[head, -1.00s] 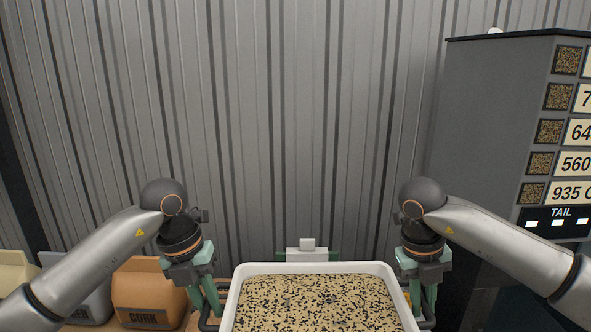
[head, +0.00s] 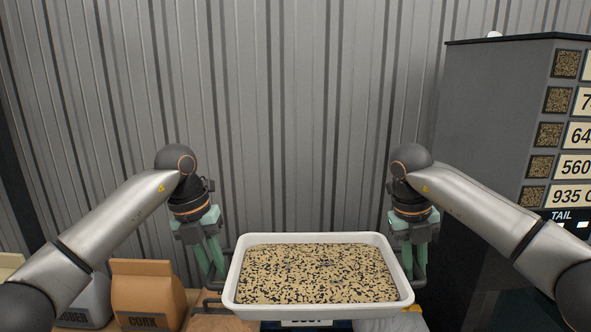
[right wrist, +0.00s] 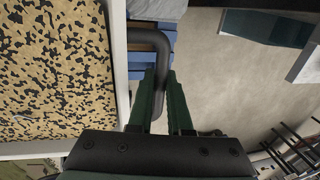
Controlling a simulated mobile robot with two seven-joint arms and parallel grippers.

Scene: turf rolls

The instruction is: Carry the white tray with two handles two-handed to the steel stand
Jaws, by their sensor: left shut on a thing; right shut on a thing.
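The white tray (head: 316,311) is full of tan and black granules and looks about level in the head view. Its white rim also shows in the right wrist view (right wrist: 118,60). My left gripper (head: 216,270) is shut on the tray's dark left handle. My right gripper (head: 416,272) is shut on the right handle (right wrist: 152,40), whose dark bar passes between the green fingers in the right wrist view. I cannot make out the steel stand in these views.
An orange-brown CORK bag (head: 150,290) and a grey bag (head: 88,303) stand at the lower left. A dark cabinet with label plates (head: 490,150) stands at the right. A corrugated metal wall (head: 300,100) is behind. Bare floor (right wrist: 230,75) shows beside the right handle.

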